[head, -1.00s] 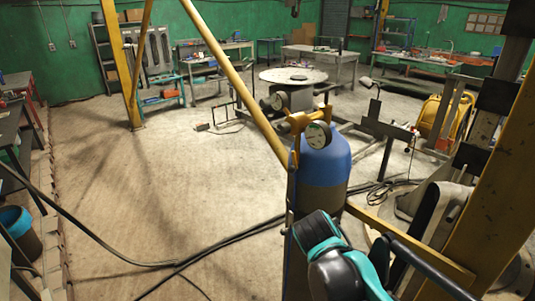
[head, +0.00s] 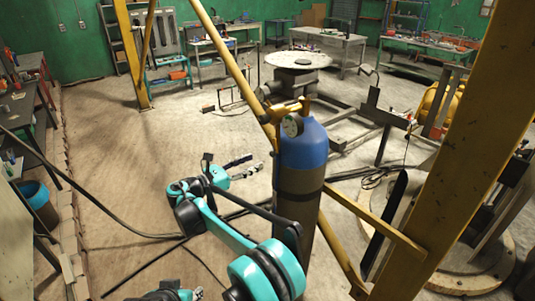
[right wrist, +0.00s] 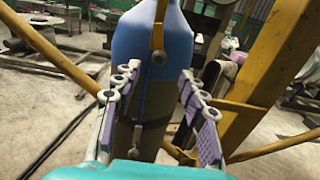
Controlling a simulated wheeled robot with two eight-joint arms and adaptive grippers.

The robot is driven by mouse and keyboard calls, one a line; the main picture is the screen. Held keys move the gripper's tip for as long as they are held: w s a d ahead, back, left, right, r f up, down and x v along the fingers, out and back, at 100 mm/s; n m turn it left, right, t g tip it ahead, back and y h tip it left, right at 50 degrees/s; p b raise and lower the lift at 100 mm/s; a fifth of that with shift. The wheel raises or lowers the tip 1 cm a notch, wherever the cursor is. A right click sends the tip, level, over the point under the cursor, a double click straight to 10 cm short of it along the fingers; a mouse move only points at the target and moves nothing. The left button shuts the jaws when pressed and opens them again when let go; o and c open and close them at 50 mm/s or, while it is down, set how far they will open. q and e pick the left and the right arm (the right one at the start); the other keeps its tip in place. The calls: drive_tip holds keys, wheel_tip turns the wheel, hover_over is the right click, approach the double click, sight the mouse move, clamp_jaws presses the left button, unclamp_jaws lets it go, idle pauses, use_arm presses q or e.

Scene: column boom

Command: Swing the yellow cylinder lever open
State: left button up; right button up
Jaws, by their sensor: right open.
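The gas cylinder (head: 303,150) stands upright, with a blue top and darker body. A yellow valve fitting with a round gauge (head: 291,125) is on its top. In the right wrist view, the yellow lever (right wrist: 157,25) hangs down in front of the blue shoulder and ends in a small knob. My right gripper (head: 253,165) is left of the cylinder, apart from it, open and empty. In the right wrist view, its fingers (right wrist: 158,85) are spread, with the lever's knob between and beyond them.
Yellow boom posts (head: 455,150) and braces stand close beside and behind the cylinder. Black hoses cross the floor. A round table (head: 298,60) and workbenches stand farther back. The floor left of the cylinder is mostly clear.

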sight(270, 154)
drive_tip(key=x, duration=0.7)
drive_tip(key=shift+w+d, duration=0.1)
drive_tip(key=shift+w, duration=0.05)
